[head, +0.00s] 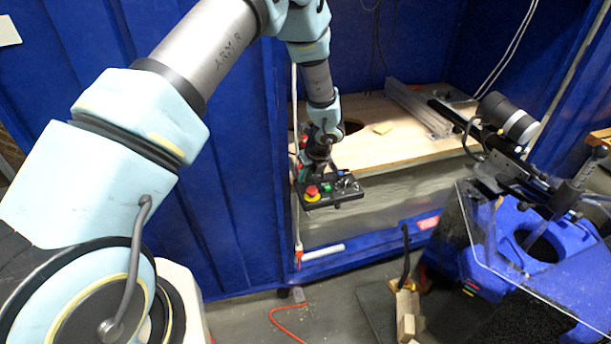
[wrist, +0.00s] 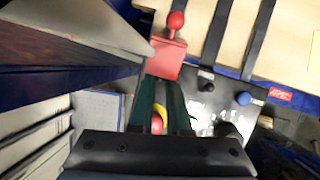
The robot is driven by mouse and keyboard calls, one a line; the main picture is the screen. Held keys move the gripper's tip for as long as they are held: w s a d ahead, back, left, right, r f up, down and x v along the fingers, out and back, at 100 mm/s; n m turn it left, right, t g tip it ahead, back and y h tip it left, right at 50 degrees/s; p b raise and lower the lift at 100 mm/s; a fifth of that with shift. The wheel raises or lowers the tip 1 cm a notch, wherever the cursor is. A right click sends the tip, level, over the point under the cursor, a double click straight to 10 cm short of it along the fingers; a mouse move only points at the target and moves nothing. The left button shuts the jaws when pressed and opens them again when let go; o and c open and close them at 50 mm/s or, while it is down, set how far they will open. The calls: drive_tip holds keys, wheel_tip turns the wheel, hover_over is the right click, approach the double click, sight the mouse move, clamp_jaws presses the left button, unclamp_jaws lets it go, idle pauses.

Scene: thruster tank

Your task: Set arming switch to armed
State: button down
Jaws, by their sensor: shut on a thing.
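The dark control panel (head: 345,190) stands at the front edge of the wooden deck in the head view. It carries a red mushroom button on a yellow base (head: 312,192) and a small green button (head: 327,188). My gripper (head: 318,150) is over the panel's back left part. In the wrist view, my gripper's dark green fingers (wrist: 164,82) reach a red block with a red ball-ended lever (wrist: 168,55), which looks like the arming switch. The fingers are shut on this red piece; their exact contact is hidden. The lever's position marking cannot be read.
In the wrist view, a black knob (wrist: 208,87) and a blue knob (wrist: 243,98) stand right of the fingers. The wooden deck (head: 400,140) lies behind the panel. A blue wall (head: 230,150) is at the left, and a blue machine (head: 530,250) stands at the right.

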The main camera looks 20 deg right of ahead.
drive_tip(key=shift+s+f+t+b, duration=0.1)
drive_tip(key=shift+f+t+b, duration=0.2)
drive_tip(key=shift+b, duration=0.75)
drive_tip(key=b, duration=0.3)
drive_tip(key=shift+s+f+t, duration=0.1)
drive_tip(key=shift+f+t, duration=0.05)
drive_tip(key=shift+t, duration=0.15)
drive_tip(key=b, duration=0.4)
drive_tip(key=t+b, duration=0.1)
drive_tip(key=b, duration=0.3)
drive_tip(key=shift+s+f+t, duration=0.2)
drive_tip(key=shift+s+t, duration=0.1)
drive_tip(key=t+b, duration=0.1)
drive_tip(key=b, duration=0.4)
drive_tip(key=t+b, duration=0.1)
drive_tip(key=b, duration=0.3)
drive_tip(key=shift+s+t+b, duration=0.3)
drive_tip(key=shift+b, duration=0.1)
drive_tip(key=shift+r+b, duration=0.1)
drive_tip(key=shift+b, duration=0.45)
drive_tip(key=shift+s+a+t+h+b, duration=0.15)
drive_tip(key=shift+t+h+b, duration=0.25)
drive_tip(key=shift+b, duration=0.65)
drive_tip(key=shift+r+t+b, duration=0.25)
drive_tip(key=shift+t+b, duration=0.05)
drive_tip(key=shift+b, duration=0.1)
